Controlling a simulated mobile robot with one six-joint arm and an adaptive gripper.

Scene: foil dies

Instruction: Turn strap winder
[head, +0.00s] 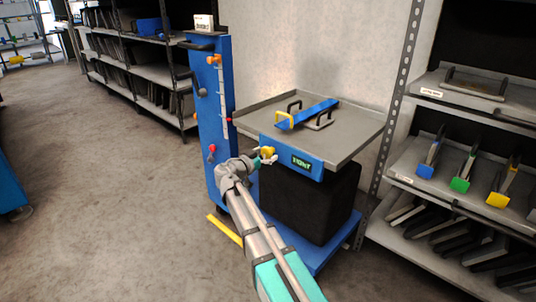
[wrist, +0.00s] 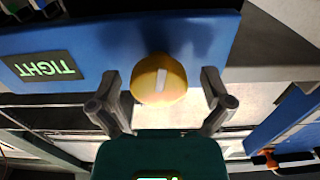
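The strap winder is a round yellow knob (head: 267,152) on the blue front panel (head: 285,156) of a cart with a grey top. In the wrist view the knob (wrist: 174,80) has a pale pointer mark and sits between the fingers of my gripper (wrist: 163,98). My gripper (head: 262,160) is open in front of the panel, with a gap on each side of the knob and no contact visible. A dark display (head: 302,162) with green letters reading "TIGHT" is beside the knob. It shows upside down in the wrist view (wrist: 45,66).
A blue and yellow strip (head: 308,113) with black handles lies on the grey tray (head: 350,135). A blue post (head: 212,125) with coloured knobs stands left of the cart. Shelving (head: 450,170) with dies stands on the right. Floor (head: 110,200) to the left is clear.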

